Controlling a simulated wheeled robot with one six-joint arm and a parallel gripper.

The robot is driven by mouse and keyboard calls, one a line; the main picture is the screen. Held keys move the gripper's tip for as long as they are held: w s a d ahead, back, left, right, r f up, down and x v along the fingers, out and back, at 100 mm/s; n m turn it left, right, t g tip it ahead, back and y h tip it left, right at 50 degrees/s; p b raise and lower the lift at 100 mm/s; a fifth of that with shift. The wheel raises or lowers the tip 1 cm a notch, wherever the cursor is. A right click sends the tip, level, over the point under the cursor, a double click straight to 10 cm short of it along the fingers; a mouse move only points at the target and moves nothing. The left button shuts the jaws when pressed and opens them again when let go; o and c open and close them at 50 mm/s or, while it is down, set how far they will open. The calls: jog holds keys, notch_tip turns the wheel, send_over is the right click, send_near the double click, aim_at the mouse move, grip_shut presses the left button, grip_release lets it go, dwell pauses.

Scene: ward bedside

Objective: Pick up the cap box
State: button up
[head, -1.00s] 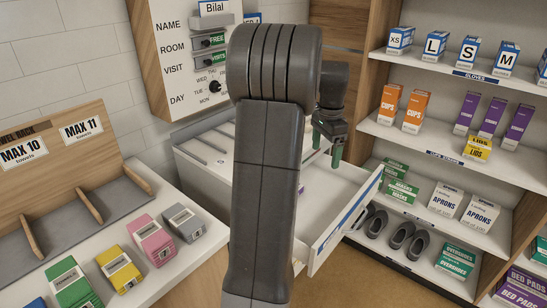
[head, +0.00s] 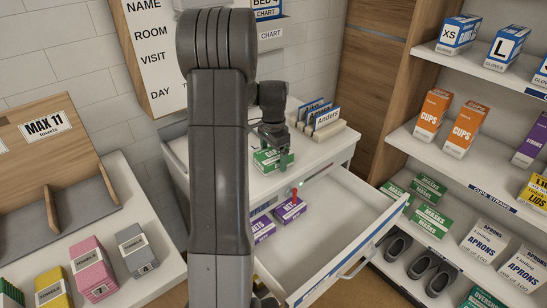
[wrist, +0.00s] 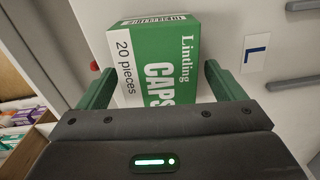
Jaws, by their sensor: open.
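The cap box is a green and white carton marked CAPS and 20 pieces. In the wrist view the cap box (wrist: 160,60) lies between the two green fingers, with a small gap visible at the right finger. In the head view the cap box (head: 267,166) sits on the white cabinet top (head: 325,158), partly covered by my gripper (head: 273,158). My gripper also shows in the wrist view (wrist: 160,72); it is open, with its fingers on either side of the box. Whether the left finger touches the box is unclear.
Below the cabinet top, a drawer (head: 345,225) stands open with purple boxes (head: 290,209) inside. A card holder (head: 322,124) stands behind the gripper. Shelves with boxed supplies (head: 464,130) are at the right. A counter with towel packs (head: 92,268) is at the left.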

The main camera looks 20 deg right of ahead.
jog(key=shift+f, duration=0.25)
jog(key=c, duration=1.1)
